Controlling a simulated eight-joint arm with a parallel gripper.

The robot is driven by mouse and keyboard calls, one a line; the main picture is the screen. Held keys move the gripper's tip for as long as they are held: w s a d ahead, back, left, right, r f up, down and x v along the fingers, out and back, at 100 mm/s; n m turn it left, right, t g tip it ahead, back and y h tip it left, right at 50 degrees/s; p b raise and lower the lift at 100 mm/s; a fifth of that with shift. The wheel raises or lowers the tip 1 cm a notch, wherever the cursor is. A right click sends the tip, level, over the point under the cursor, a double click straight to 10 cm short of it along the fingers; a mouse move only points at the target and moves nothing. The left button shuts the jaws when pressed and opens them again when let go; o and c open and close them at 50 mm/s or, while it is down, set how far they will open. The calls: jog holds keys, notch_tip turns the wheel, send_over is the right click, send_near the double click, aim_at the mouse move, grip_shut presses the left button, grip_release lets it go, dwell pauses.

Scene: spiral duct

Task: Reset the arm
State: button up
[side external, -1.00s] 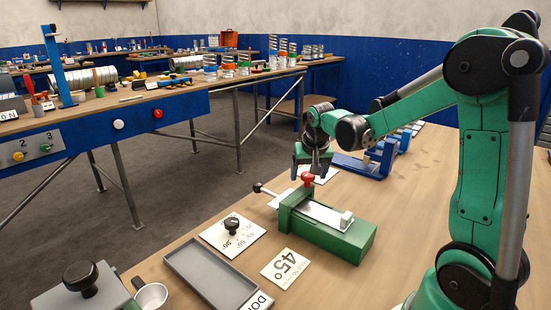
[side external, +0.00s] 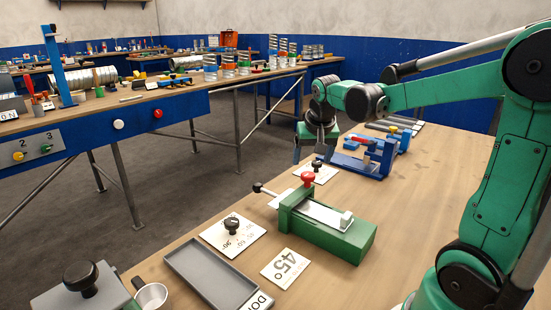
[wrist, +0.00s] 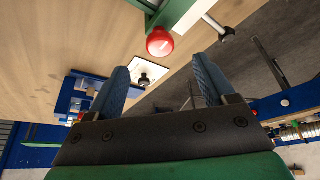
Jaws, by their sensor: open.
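My gripper (side external: 311,157) hangs in the air above and behind the green clamp fixture (side external: 325,232), fingers pointing down. In the wrist view its two blue fingers (wrist: 160,65) are spread apart with nothing between them. The fixture's red knob (side external: 308,179) is below the gripper and apart from it; it also shows in the wrist view (wrist: 160,42), beyond the fingertips. My green arm (side external: 430,92) reaches in from the right.
A blue fixture (side external: 368,160) stands behind the green one. White cards (side external: 285,269), black knobs (side external: 232,226), a grey tray (side external: 212,275) and a metal cup (side external: 151,296) occupy the near bench. A blue-fronted bench (side external: 180,112) stands across the floor at left.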

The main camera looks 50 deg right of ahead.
jog(key=s+a+f+n+t+y, duration=0.1)
jog(key=s+a+n+t+y, duration=0.2)
jog(key=a+n, duration=0.6)
jog(key=s+a+t, duration=0.1)
jog(key=s+a, duration=0.1)
jog(key=a, duration=0.6)
jog(key=shift+s, duration=0.2)
